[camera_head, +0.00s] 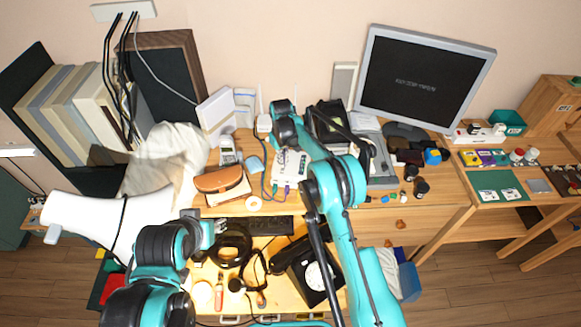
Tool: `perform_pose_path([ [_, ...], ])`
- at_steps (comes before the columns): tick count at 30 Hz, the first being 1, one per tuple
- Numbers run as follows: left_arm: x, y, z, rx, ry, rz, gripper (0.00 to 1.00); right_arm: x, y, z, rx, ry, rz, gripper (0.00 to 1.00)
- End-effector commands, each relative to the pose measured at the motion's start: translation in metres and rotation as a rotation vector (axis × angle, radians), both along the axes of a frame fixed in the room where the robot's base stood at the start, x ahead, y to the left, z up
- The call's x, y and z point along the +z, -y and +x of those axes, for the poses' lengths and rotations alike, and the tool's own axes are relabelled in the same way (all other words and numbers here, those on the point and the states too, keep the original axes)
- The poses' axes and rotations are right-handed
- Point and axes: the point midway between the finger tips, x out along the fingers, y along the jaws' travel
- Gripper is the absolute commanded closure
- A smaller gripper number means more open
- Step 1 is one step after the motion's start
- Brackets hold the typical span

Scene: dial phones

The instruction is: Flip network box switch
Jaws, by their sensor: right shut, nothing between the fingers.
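The white network box (291,165) lies on the desk in the middle of the head view, with cables plugged into its near edge. My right forearm crosses its right side, and its switch cannot be made out. My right gripper (283,138) is at the far end of that arm, shut and empty, over the back part of the box. Whether it touches the box cannot be told. My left gripper (212,229) is low at the left, near the keyboard's left end and away from the box. Its fingers are too small and covered to read.
A monitor (425,78) stands at the back right. A brown case (221,180) and a white phone (229,151) lie left of the box. A keyboard (262,226) and a black rotary phone (313,276) are nearer. Small items crowd the desk's right side.

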Motion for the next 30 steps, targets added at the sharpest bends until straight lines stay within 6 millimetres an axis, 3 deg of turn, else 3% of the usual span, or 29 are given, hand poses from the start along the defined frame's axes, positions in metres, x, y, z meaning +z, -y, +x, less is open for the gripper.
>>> perform_pose_path([
  [13, 0.0, 0.0, 0.0, 0.0, 0.0, 0.0, 0.6, 0.0, 0.0, 0.0, 0.0, -0.001, 0.0, 1.0],
  [30, 0.021, 0.0, 0.0, 0.0, 0.0, 0.0, 0.6, 0.048, 0.0, 0.0, 0.0, 0.0, 0.0, 1.0],
])
